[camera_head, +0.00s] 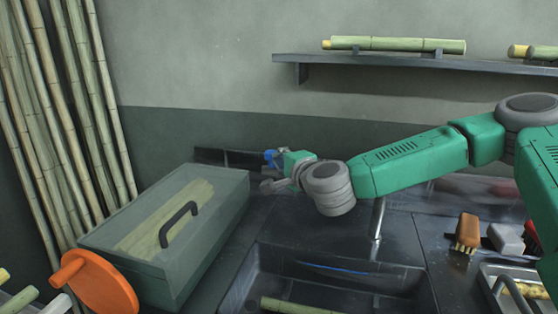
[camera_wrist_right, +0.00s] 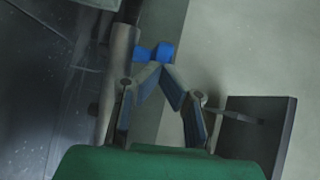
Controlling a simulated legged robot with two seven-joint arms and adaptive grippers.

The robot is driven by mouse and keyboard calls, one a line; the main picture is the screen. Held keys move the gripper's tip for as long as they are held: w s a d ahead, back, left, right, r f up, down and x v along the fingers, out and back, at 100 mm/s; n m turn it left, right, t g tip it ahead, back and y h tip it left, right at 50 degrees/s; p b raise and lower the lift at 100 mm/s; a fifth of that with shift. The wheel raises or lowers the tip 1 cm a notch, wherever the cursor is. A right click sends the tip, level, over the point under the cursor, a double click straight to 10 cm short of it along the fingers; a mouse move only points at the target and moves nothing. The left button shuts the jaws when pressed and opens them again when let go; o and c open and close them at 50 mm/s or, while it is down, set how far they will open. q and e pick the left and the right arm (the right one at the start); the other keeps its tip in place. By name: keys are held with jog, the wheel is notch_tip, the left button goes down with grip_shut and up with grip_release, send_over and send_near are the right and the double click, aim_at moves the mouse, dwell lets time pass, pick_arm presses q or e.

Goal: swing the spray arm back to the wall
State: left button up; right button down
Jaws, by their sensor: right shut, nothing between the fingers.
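The spray arm shows in the wrist view as a grey pipe (camera_wrist_right: 118,65) with a blue piece (camera_wrist_right: 155,52) beside it. In the head view the blue piece (camera_head: 271,155) shows at the back of the sink, and an upright metal post (camera_head: 377,218) stands behind the basin. Most of the pipe is hidden behind my right arm there. My right gripper (camera_wrist_right: 160,70) is shut and empty, its fingertips meeting right at the blue piece; whether they touch it I cannot tell. The right gripper in the head view (camera_head: 280,164) is partly hidden by its wrist. My left gripper is out of view.
A clear-lidded box (camera_head: 150,270) with cane stands left of the sink (camera_head: 255,270). An orange disc (camera_head: 98,285) is at front left. A brush (camera_head: 466,234) and a tray (camera_head: 490,268) lie at right. A shelf (camera_head: 400,63) with cane hangs on the wall.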

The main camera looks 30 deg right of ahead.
jog(key=shift+w, duration=0.1)
jog(key=w+d+m+g+h, duration=0.1)
jog(key=w+d+m+h, duration=0.2)
jog(key=w+d+h, duration=0.1)
jog(key=shift+w+r, duration=0.25)
jog(key=shift+w, duration=0.65)
jog(key=shift+d, duration=0.1)
